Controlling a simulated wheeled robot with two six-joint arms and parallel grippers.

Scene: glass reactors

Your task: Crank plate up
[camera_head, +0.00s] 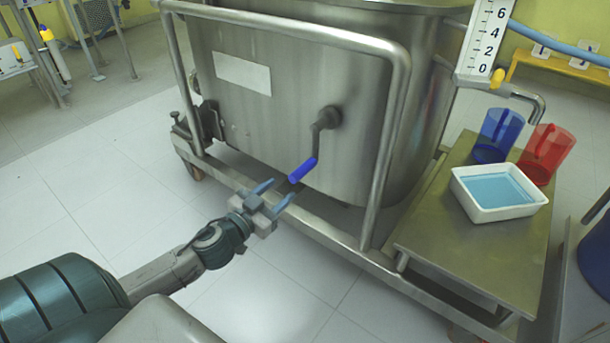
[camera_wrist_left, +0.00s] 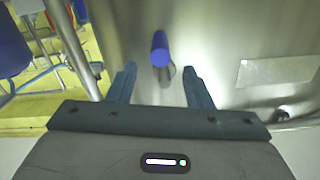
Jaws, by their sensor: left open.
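A steel crank (camera_head: 321,131) with a blue handle (camera_head: 302,170) sticks out of the front of a large steel tank (camera_head: 270,110). The handle hangs down and a little to the left of the crank's pivot. My left gripper (camera_head: 276,193) is open, just left of and below the blue handle, with nothing between its fingers. In the left wrist view the blue handle (camera_wrist_left: 160,50) shows ahead, beyond and between the two open fingertips (camera_wrist_left: 158,76). No plate that the crank moves can be made out. My right gripper is not in view.
A steel tube frame (camera_head: 391,130) surrounds the tank front, and a wheeled base rail runs below. At right, a steel side table (camera_head: 430,225) holds a white tray (camera_head: 483,213) of blue liquid, a blue jug (camera_head: 497,135) and a red jug (camera_head: 547,152).

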